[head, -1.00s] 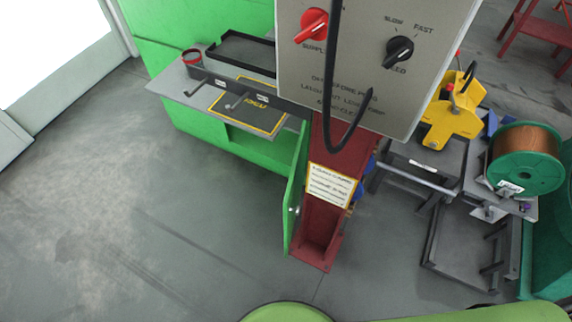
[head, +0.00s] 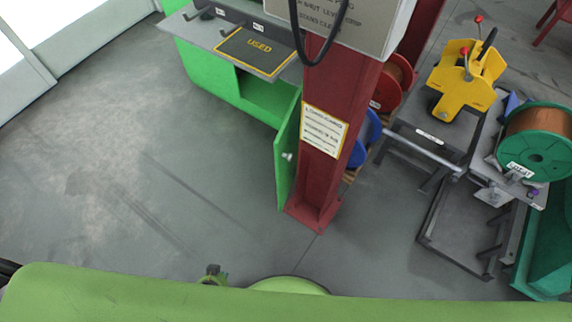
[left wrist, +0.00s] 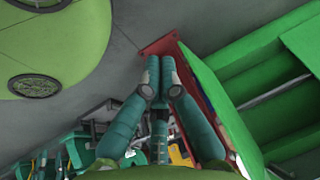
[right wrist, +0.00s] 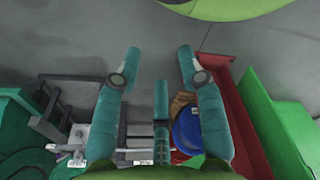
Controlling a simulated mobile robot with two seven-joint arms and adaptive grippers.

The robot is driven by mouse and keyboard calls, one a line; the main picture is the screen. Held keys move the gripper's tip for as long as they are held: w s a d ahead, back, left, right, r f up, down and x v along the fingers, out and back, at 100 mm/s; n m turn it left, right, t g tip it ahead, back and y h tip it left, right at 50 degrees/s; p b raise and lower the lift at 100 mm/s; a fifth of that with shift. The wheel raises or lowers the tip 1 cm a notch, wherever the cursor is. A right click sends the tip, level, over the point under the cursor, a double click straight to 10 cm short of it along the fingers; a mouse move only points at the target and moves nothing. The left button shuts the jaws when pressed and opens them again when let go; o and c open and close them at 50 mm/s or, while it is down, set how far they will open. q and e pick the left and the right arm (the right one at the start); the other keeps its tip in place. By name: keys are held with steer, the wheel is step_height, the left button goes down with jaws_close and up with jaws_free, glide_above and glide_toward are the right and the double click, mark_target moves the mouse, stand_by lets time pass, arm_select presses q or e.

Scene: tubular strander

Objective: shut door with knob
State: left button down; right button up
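The green cabinet (head: 200,80) has its door (head: 287,160) standing open, swung out beside the red column. A small pale knob (head: 288,156) is on the door's face. The left wrist view shows the door (left wrist: 215,100) edge-on to the right of my left gripper (left wrist: 160,68), whose fingertips are together with nothing visible between them. In the head view a small part of my left gripper (head: 213,275) shows above my green arm, apart from the door. My right gripper (right wrist: 158,58) is open and empty in the right wrist view, with green panelling (right wrist: 275,115) to its right.
The red column (head: 335,150) stands right beside the door, with a control box (head: 355,20) above. Blue and red reels (head: 395,85), a grey frame (head: 440,175) and a copper spool (head: 537,140) stand to the right. The floor (head: 130,170) left of the door is clear.

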arm_select(q)
steer(key=w+d+m+t+h+b, duration=0.1)
steer(key=w+m+t+b, duration=0.15)
steer(key=w, duration=0.35)
steer(key=w+d+m+t+b, duration=0.2)
steer(key=w+b, duration=0.2)
steer(key=w, duration=0.3)
steer(key=w+d+r+m+t+h+b, duration=0.6)
steer(key=w+d+r+m+h+b, duration=0.3)
steer(key=w+d+r+m+b, duration=0.45)
steer(key=r+b+x, duration=0.1)
steer(key=b+x, duration=0.1)
steer(key=x, duration=0.6)
steer(key=shift+m, duration=0.4)
steer(key=shift+w+a+f+p, duration=0.1)
steer(key=shift+w+a+p, duration=0.05)
steer(key=shift+a, duration=1)
steer(key=shift+w+a+p, duration=0.15)
steer(key=shift+w+a, duration=0.05)
steer(key=shift+a, duration=1)
arm_select(e)
steer(key=w+a+f+t, duration=0.1)
steer(key=w+f+t, duration=0.1)
steer(key=w+f, duration=1.1)
steer(key=shift+s+x, duration=0.4)
steer(key=shift+x, duration=1.65)
steer(key=shift+a+f, duration=0.15)
